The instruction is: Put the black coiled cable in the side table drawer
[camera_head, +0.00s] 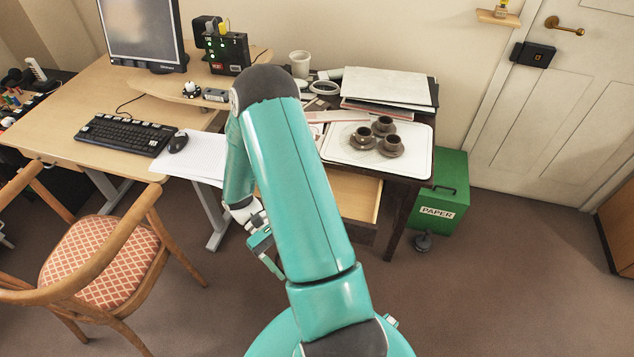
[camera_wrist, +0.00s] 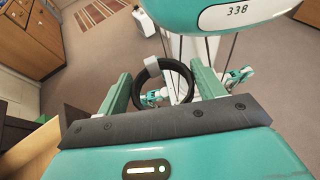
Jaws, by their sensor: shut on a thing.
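The black coiled cable (camera_wrist: 188,78) is a ring with a pale band, held between the two fingers of my gripper (camera_wrist: 162,78) in the wrist view. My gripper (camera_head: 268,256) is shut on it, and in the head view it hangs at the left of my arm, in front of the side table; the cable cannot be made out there. The side table (camera_head: 397,211) is dark wood. Its drawer (camera_head: 362,197) is pulled out and shows a pale wooden inside to the right of my arm. My arm hides the drawer's left part.
A white tray (camera_head: 415,160) with several brown cups and saucers stands on the side table, with folders (camera_head: 385,84) behind. A green paper bin (camera_head: 452,190) is on the right. A desk (camera_head: 75,155) and wooden chair (camera_head: 150,240) are left. Floor on the right is clear.

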